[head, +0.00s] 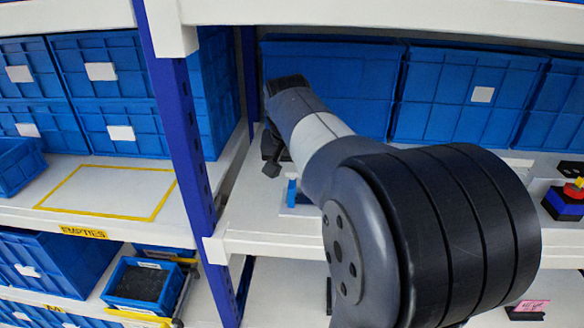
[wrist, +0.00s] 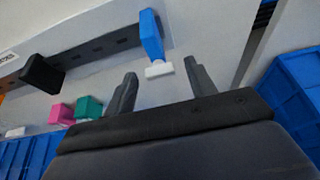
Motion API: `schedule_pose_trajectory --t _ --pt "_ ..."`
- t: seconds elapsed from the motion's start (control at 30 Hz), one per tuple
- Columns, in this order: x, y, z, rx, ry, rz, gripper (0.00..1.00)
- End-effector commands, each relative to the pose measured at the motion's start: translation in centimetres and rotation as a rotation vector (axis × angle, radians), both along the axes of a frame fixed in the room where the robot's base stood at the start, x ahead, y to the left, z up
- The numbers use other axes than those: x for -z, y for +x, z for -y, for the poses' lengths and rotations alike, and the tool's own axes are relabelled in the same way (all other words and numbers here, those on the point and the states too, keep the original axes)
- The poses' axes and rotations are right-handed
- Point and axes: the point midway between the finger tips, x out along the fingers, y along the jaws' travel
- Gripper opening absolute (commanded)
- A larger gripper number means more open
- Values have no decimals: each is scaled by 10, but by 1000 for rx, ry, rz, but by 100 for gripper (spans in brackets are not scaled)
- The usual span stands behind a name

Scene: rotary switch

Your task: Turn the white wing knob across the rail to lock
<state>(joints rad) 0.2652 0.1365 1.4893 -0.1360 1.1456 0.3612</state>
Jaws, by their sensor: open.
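The white wing knob (wrist: 159,69) shows in the wrist view at the near end of a blue block (wrist: 151,36). Its bar lies roughly along the line of the dark slotted rail (wrist: 98,47), not clearly across it. My gripper (wrist: 160,80) is open, with one dark finger to each side of the knob and a gap on both sides. I cannot tell how far the fingertips are from it in depth. In the head view my gripper (head: 272,152) is low over the shelf, near the blue block (head: 292,193); the knob cannot be made out there.
A black block (wrist: 42,75) sits on the rail, with a pink block (wrist: 61,113) and a teal block (wrist: 89,107) nearby. Blue bins (head: 465,95) stand behind my arm. A blue shelf post (head: 184,130) rises to the left. A red and blue item (head: 566,200) sits far right.

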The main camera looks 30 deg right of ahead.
Motion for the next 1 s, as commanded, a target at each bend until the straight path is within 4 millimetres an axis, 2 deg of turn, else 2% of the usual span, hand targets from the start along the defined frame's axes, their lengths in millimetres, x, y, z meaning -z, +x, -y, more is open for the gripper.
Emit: schedule_pose_trajectory --t 0.2,0.73,1.0 --pt "0 0 0 1 0 0 51" --pt "0 0 0 1 0 0 8" --pt "-1 0 0 29 0 0 8"
